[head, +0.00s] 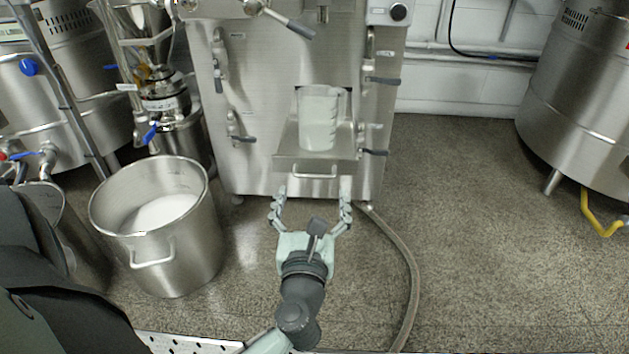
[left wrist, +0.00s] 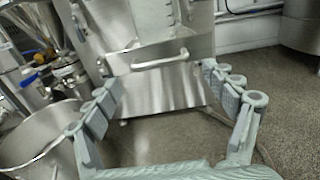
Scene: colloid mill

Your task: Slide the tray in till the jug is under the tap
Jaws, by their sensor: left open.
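The steel tray (head: 285,150) sticks out from the front of the steel machine, with a bar handle (head: 315,176) on its front edge. The clear measuring jug (head: 319,120) stands upright on the tray, towards its back. In the left wrist view the handle (left wrist: 160,62) and the lower part of the jug (left wrist: 154,18) show ahead of the fingers. My left gripper (head: 312,196) is open and empty, just in front of and below the handle, its fingers spread to either side and apart from it. My right gripper is not in view.
A steel pot (head: 205,235) with white contents stands on the floor at the left. A hose (head: 408,260) runs along the floor right of my arm. A large steel vessel (head: 580,110) stands at the far right.

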